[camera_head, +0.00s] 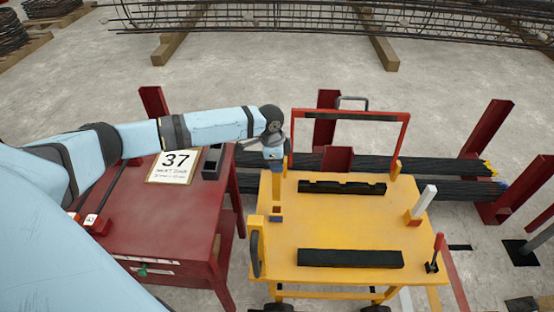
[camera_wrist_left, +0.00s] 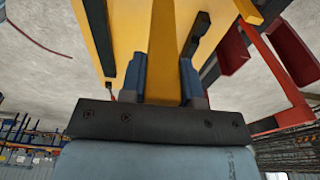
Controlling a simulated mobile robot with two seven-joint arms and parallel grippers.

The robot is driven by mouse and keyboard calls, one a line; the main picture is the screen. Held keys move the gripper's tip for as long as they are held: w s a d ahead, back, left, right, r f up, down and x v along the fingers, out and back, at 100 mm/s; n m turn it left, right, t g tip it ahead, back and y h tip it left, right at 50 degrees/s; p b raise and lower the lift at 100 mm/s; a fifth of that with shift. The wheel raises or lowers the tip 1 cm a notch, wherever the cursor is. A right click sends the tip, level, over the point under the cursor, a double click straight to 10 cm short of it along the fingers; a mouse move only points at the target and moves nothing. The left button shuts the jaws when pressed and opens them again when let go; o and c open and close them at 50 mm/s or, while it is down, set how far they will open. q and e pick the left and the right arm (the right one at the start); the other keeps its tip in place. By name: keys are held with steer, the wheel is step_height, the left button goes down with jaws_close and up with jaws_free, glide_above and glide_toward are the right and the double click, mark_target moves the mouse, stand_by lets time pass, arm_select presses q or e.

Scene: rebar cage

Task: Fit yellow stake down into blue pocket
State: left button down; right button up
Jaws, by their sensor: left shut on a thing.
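My left gripper (camera_head: 275,163) is shut on the upper part of the yellow stake (camera_head: 277,188). The stake hangs about upright over the left side of the yellow cart top. In the left wrist view the stake (camera_wrist_left: 165,50) runs between the two blue fingers of my left gripper (camera_wrist_left: 163,78). The blue pocket (camera_head: 276,219) is a small block on the cart top, just below the stake's lower end in the picture. I cannot tell whether the stake's tip is above the pocket or at its mouth. My right gripper is out of view.
A red table (camera_head: 150,220) with a "37" sign (camera_head: 173,167) stands left. Dark rebar lies behind the cart.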

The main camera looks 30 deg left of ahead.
mark_target(277, 187)
arm_select(q)
steer(key=shift+f+b, duration=0.9)
steer(key=shift+f, duration=1.9)
steer(key=shift+p, duration=0.65)
steer(key=shift+p, duration=0.7)
steer(key=shift+f+b, duration=1.4)
steer(key=shift+f, duration=1.95)
steer(key=c, duration=0.8)
jaws_free()
